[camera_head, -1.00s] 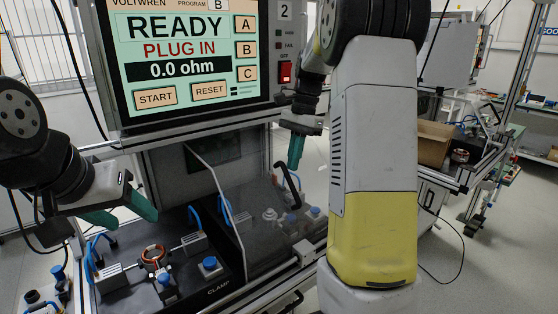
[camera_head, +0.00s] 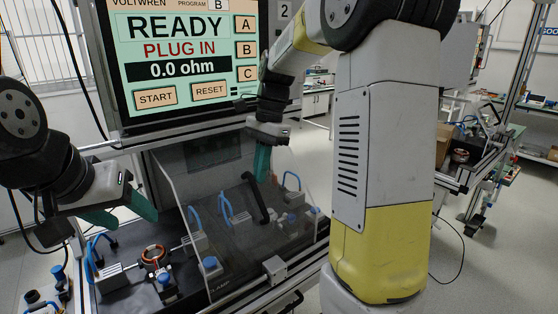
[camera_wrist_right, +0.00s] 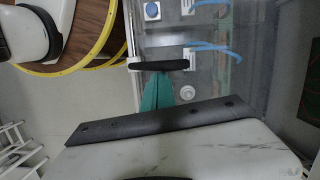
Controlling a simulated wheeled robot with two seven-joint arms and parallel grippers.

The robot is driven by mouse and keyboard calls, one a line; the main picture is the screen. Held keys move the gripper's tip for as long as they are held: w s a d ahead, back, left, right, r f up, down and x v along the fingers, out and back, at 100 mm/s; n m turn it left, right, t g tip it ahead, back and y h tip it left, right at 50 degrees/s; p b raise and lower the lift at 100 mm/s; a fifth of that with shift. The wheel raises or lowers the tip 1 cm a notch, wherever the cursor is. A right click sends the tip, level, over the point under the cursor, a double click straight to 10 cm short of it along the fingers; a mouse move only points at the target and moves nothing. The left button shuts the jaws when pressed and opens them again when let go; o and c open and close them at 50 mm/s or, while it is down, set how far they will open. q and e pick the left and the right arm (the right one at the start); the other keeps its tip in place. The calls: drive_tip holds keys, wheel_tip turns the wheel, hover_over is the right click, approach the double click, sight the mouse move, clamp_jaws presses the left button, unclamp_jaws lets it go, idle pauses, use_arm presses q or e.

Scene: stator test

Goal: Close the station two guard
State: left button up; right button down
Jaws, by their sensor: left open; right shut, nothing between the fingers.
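The station guard is a clear sliding panel (camera_head: 190,225) with a black bar handle (camera_head: 255,197). My left gripper (camera_head: 128,216) is open and empty above the left part of the bed.
A copper ring (camera_head: 153,255) sits in a fixture left of the panel's edge, with blue-handled clamps (camera_head: 92,255) around it. The screen (camera_head: 188,55) reads READY, PLUG IN, 0.0 ohm. A white block (camera_head: 275,268) is on the front rail.

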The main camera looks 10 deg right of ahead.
drive_tip(key=s+a, duration=0.5)
drive_tip(key=a, duration=0.6)
drive_tip(key=s+a, duration=0.4)
drive_tip(key=a, duration=0.8)
drive_tip(key=shift+s+a, duration=0.3)
drive_tip(key=shift+s, duration=0.1)
drive_tip(key=w+d, duration=0.3)
drive_tip(key=d, duration=0.1)
drive_tip(key=s+v, duration=0.1)
drive_tip(key=v, duration=0.8)
drive_tip(key=shift+w+r, duration=0.2)
drive_tip(key=shift+w, duration=0.1)
drive_tip(key=shift+d, duration=0.1)
